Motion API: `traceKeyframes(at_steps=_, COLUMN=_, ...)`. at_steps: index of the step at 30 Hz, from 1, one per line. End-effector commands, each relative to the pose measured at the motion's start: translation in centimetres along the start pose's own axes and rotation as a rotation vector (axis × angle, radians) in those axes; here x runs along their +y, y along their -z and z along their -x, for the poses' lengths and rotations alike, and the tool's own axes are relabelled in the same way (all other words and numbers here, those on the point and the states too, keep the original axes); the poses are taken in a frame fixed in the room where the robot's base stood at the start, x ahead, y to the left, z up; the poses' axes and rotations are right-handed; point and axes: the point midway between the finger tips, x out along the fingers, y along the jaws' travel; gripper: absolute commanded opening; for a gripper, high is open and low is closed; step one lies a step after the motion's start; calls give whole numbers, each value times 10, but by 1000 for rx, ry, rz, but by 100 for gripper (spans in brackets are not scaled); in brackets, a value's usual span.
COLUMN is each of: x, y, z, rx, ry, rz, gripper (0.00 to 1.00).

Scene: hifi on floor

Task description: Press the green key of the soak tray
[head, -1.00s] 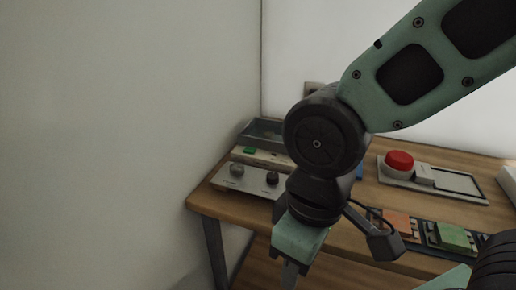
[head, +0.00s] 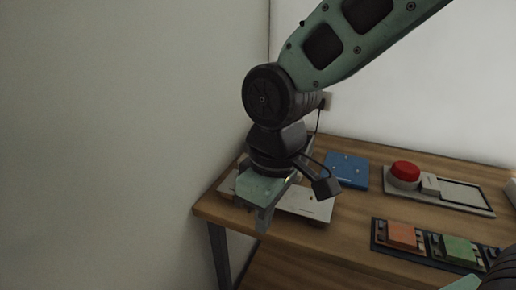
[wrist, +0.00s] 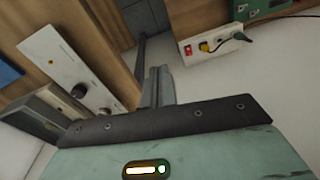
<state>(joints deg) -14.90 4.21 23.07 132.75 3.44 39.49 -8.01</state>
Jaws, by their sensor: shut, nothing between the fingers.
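My gripper (head: 262,222) is shut and empty, pointing down over the front left edge of the table in the head view. Its fingers (wrist: 157,78) show close together in the wrist view. The soak tray is mostly hidden behind my arm in the head view. In the wrist view, what looks like its grey body (wrist: 28,124) is at the lower left, partly cut off by my gripper's housing. I cannot see the green key in either current view. A white panel (head: 306,204) with a black knob (wrist: 78,90) lies between the tray and the table's front edge.
The wooden table (head: 330,236) stands against the left wall. A blue plate (head: 347,170), a red button (head: 405,171) on a grey board, and orange (head: 402,234) and green (head: 458,249) blocks lie to the right. A power strip (wrist: 212,43) shows in the wrist view.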

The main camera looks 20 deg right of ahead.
Motion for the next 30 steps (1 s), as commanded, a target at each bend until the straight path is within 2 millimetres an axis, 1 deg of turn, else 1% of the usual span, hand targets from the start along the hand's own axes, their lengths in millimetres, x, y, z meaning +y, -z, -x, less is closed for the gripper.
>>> traceKeyframes(at_steps=1, x=18, y=26, z=10, rx=12, ry=10, rz=10, gripper=0)
traceKeyframes(at_steps=2, x=28, y=40, z=13, rx=21, ry=12, rz=21, gripper=0)
traceKeyframes(at_steps=3, x=43, y=57, z=16, rx=32, ry=16, rz=36, gripper=0)
traceKeyframes(at_steps=5, x=67, y=82, z=21, rx=51, ry=19, rz=58, gripper=0)
traceKeyframes(at_steps=6, x=84, y=97, z=24, rx=64, ry=21, rz=70, gripper=0)
traceKeyframes(at_steps=8, x=113, y=117, z=27, rx=84, ry=21, rz=85, gripper=0)
traceKeyframes(at_steps=9, x=134, y=130, z=30, rx=98, ry=19, rz=94, gripper=0)
traceKeyframes(at_steps=11, x=165, y=146, z=32, rx=119, ry=16, rz=107, gripper=0)
traceKeyframes(at_steps=12, x=187, y=154, z=33, rx=132, ry=12, rz=114, gripper=0)
traceKeyframes(at_steps=14, x=218, y=164, z=35, rx=152, ry=5, rz=120, gripper=0)
traceKeyframes(at_steps=15, x=238, y=168, z=35, rx=162, ry=-1, rz=123, gripper=0)
traceKeyframes(at_steps=18, x=280, y=174, z=35, rx=184, ry=-14, rz=129, gripper=0)
traceKeyframes(at_steps=21, x=310, y=176, z=35, rx=200, ry=-26, rz=131, gripper=0)
traceKeyframes(at_steps=24, x=326, y=176, z=34, rx=207, ry=-34, rz=133, gripper=0)
traceKeyframes(at_steps=25, x=329, y=176, z=34, rx=208, ry=-35, rz=134, gripper=0)
traceKeyframes(at_steps=30, x=332, y=176, z=33, rx=209, ry=-37, rz=135, gripper=0)
